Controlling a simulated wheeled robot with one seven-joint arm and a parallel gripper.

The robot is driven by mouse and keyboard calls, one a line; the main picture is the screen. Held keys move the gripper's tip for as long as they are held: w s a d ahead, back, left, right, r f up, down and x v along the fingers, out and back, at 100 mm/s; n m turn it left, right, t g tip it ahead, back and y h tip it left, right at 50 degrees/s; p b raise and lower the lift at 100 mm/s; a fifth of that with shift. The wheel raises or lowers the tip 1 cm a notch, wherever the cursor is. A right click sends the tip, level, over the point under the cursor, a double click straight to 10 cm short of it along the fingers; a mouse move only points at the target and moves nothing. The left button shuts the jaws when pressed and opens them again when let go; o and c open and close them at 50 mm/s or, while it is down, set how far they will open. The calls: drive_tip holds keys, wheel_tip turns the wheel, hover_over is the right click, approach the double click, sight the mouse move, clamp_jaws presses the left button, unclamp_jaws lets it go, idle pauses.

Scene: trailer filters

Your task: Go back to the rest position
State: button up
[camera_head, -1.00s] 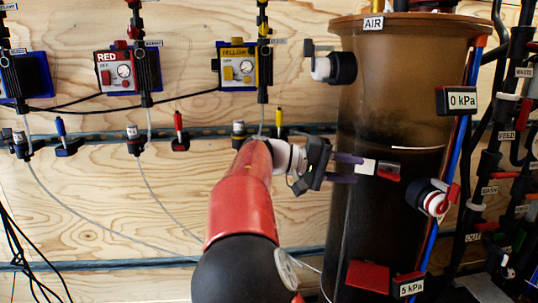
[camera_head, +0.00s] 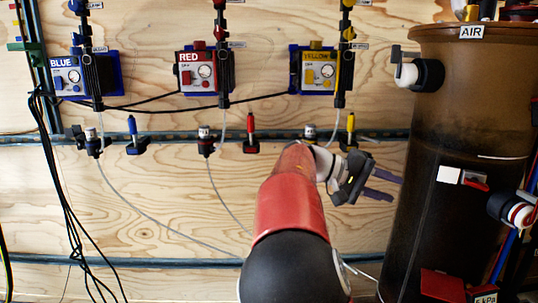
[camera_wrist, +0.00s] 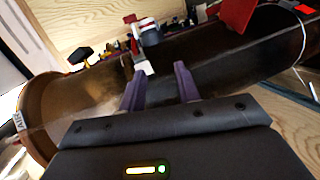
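My gripper (camera_head: 384,185) is in the middle right of the head view, at the end of my red and black arm. Its two purple fingers are apart with nothing between them, and they point right toward the dark brown tank (camera_head: 440,140). A gap shows between the fingertips and the tank in the head view. In the wrist view the gripper (camera_wrist: 160,80) also shows its two fingers spread, with the tank lying behind them. A white block with a red handle (camera_head: 450,174) is on the tank, to the right of the fingers.
The blue (camera_head: 70,77), red (camera_head: 200,72) and yellow (camera_head: 314,70) boxes hang on the plywood wall. Thin tubes and black cables (camera_head: 50,150) run below them. An AIR label (camera_head: 471,32) and a white-black valve (camera_head: 420,74) are on the tank.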

drive_tip(key=s+d+f+n+t+y, duration=0.1)
drive_tip(key=s+d+f+y, duration=0.3)
drive_tip(key=s+f+y, duration=0.55)
drive_tip(key=s+a+f+t+y, duration=0.2)
drive_tip(key=s+a+f+t, duration=0.1)
drive_tip(key=s+a, duration=0.4)
drive_tip(key=s+a+f+t+y, duration=0.2)
drive_tip(key=s+a+t+y, duration=0.1)
drive_tip(key=s+a, duration=0.4)
drive_tip(key=s, duration=0.3)
drive_tip(key=shift+a+f+n, duration=0.15)
drive_tip(key=shift+f+n, duration=0.15)
drive_tip(key=shift+f, duration=0.1)
